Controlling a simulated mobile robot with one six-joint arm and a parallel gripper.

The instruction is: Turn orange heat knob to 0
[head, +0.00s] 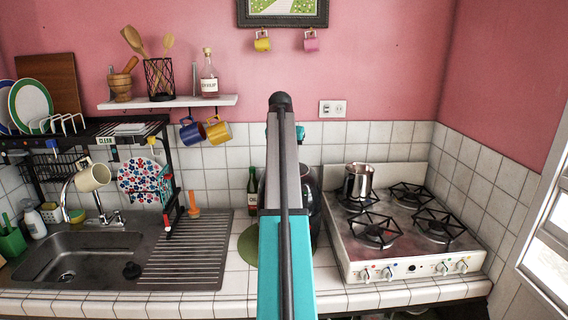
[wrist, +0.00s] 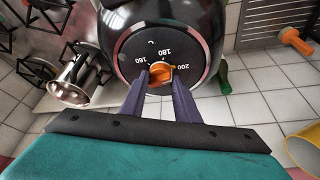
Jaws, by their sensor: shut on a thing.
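The orange heat knob (wrist: 161,75) sits at the centre of a dark round dial on a glossy black appliance (wrist: 201,25). White numbers around the dial include 160, 180 and 200. A small part of the knob points right, near 200, but its exact setting is hard to read. My gripper (wrist: 160,84) has its two dark fingers closed on the knob from both sides. In the head view my arm covers most of the appliance (head: 316,196), and the knob and my gripper's fingers are hidden.
A white stove (head: 365,247) with a metal pot (head: 358,182) stands right of the appliance. A green bottle (head: 252,187) stands on its left, before the sink (head: 70,259) and drainer. A yellow mug (wrist: 303,148) shows at the wrist view's edge. Tiled counter lies in front.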

